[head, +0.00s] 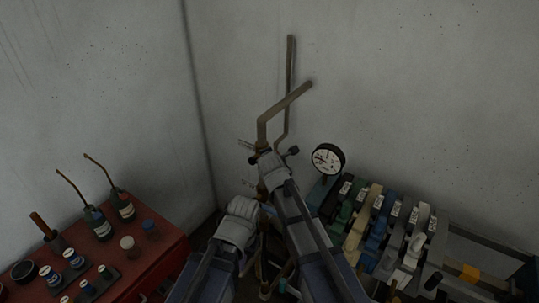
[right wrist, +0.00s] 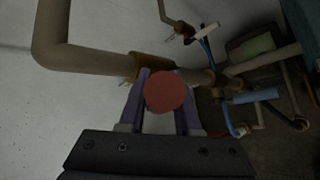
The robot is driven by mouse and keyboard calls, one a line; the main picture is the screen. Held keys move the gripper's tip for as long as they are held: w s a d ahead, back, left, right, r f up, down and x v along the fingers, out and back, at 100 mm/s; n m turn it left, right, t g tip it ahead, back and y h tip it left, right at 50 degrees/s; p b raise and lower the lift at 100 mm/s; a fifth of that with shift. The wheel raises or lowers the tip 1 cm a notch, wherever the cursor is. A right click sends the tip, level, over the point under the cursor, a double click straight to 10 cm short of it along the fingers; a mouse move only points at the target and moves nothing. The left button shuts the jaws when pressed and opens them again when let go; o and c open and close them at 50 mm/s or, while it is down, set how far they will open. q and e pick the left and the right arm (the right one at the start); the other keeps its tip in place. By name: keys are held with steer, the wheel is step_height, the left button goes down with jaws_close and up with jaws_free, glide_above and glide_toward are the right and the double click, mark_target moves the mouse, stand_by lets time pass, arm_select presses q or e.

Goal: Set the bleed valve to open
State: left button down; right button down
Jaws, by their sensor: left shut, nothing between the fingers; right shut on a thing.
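A brown pipe (head: 286,102) with brass fittings rises along the wall corner in the head view. My right gripper (head: 264,160) is up against the fittings at its lower end. In the right wrist view my right gripper (right wrist: 163,103) is shut on a red round knob (right wrist: 166,92), seen end-on in front of the brass fitting (right wrist: 152,66). The knob hides part of the pipe behind it. No label shows which valve it belongs to. My left gripper (head: 260,203) is shut and empty, lower down beside the pipework; its fingertips are hard to make out.
A pressure gauge (head: 328,159) stands right of the pipe. Beside it is a row of labelled coloured levers (head: 375,222). A red cabinet (head: 160,258) with bottles and oil cans is at left. Valves with a blue handle (right wrist: 254,95) and a white handle (right wrist: 206,31) are nearby.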

stand_by(0.4)
steer(key=c, duration=0.6)
jaws_free()
steer(key=shift+r, duration=0.1)
steer(key=p+v, duration=0.4)
steer(key=v, duration=0.3)
steer(key=shift+s, duration=0.3)
steer(key=shift+r, duration=0.15)
steer(key=shift+c, duration=0.4)
